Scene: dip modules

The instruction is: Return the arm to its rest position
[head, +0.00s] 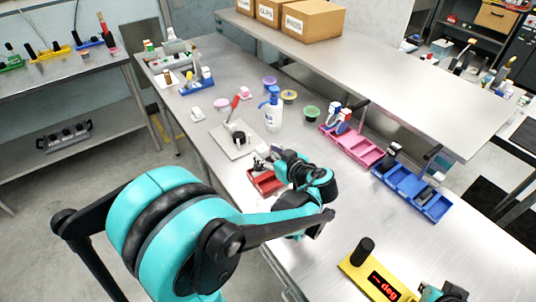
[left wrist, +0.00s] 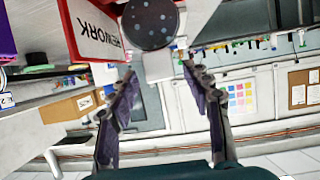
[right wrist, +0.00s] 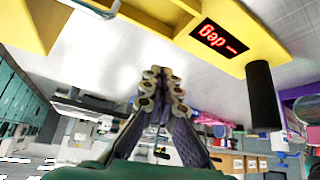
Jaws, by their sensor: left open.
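My left gripper (head: 264,160) is over the red bin (head: 267,182) on the steel bench, partly hidden by its own arm. In the left wrist view its two fingers (left wrist: 160,76) stand apart, open, with nothing clearly held between them. That view also shows the red bin's "REWORK" label (left wrist: 98,30) and a dark round dotted part (left wrist: 150,22) close by. My right gripper (head: 446,291) is at the lower right, partly cut off by the frame, beside a yellow device (head: 372,274) with a red display. In the right wrist view its fingertips (right wrist: 160,88) are together and empty.
A grey plate (head: 222,133) with a red-handled lever and a white-blue bottle (head: 272,112) stand beyond the red bin. Pink bins (head: 352,146) and blue bins (head: 412,188) line the shelf side. The bench between the blue bins and the yellow device is clear.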

